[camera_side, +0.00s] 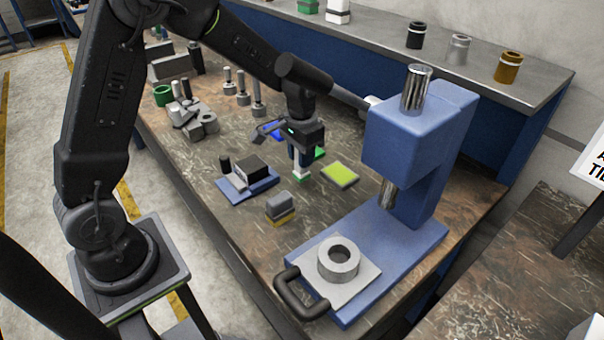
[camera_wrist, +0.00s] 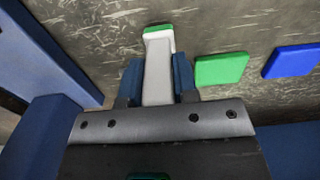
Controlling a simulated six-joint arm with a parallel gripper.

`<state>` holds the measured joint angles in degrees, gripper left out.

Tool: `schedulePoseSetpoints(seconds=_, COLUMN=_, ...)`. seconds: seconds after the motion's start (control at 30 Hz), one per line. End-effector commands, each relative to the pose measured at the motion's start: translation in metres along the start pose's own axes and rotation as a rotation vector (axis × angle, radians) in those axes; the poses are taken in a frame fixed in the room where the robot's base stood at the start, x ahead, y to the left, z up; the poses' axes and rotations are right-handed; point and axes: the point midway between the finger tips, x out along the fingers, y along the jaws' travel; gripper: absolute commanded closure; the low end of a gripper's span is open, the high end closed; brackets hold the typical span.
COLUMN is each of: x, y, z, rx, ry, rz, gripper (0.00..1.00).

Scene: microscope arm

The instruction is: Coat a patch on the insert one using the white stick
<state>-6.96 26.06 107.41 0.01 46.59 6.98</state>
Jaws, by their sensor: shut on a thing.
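My gripper (camera_side: 301,160) is shut on the white stick (camera_side: 302,171) and points down over the bench. The stick's green end (camera_side: 302,178) is at or just above the bench top; I cannot tell if it touches. In the wrist view the white stick (camera_wrist: 158,82) sits between the blue fingers of my gripper (camera_wrist: 159,78), with its green end (camera_wrist: 158,29) beyond them. A grey ring-shaped insert (camera_side: 338,258) lies on the blue press's light plate, its hole facing up. No label shows whether it is insert one.
The blue press (camera_side: 415,140) stands right of my gripper. A yellow-green pad (camera_side: 339,174), a green pad (camera_wrist: 221,70) and a blue pad (camera_wrist: 290,61) lie nearby. A block on a blue base (camera_side: 247,175) is at left. Black, silver and gold cylinders (camera_side: 508,66) stand on the back shelf.

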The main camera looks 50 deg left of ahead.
Motion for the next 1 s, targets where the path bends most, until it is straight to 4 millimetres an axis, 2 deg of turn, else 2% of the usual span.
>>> schedulePoseSetpoints(seconds=0.17, x=-0.033, y=-0.017, z=0.018, rx=-0.006, ry=0.008, rz=-0.001, gripper=0.96)
schedulePoseSetpoints(seconds=0.3, x=-0.069, y=-0.035, z=0.042, rx=-0.006, ry=0.009, rz=-0.002, gripper=0.96)
schedulePoseSetpoints(seconds=0.5, x=-0.103, y=-0.051, z=0.073, rx=-0.003, ry=0.005, rz=-0.001, gripper=0.96)
schedulePoseSetpoints(seconds=0.7, x=-0.110, y=-0.054, z=0.084, rx=0.000, ry=0.000, rz=0.000, gripper=0.96)
schedulePoseSetpoints(seconds=1.0, x=-0.088, y=-0.054, z=0.084, rx=0.000, ry=-0.002, rz=0.001, gripper=0.96)
